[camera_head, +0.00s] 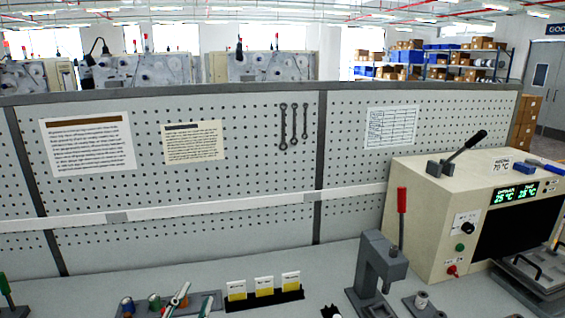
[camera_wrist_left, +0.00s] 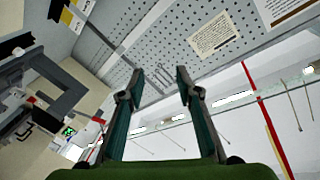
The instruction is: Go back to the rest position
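My left gripper (camera_wrist_left: 156,80) shows in the left wrist view. Its two fingers are spread apart, with nothing between them. Behind the gap I see the grey pegboard (camera_wrist_left: 160,50) and its hanging wrenches; the fingers appear apart from both. In the head view I cannot make out the left gripper clearly. My right gripper is in neither view. In the head view, a rack (camera_head: 210,300) at the bottom left holds several small spindle-like parts with coloured ends, partly cut off by the picture edge.
A grey press (camera_head: 380,265) with a red-handled lever stands front right. Beside it is a beige heating machine (camera_head: 440,215) with green displays. A black holder (camera_head: 265,297) carries yellow-and-white cards. The pegboard (camera_head: 240,180) closes off the table's back. Table behind the cards is bare.

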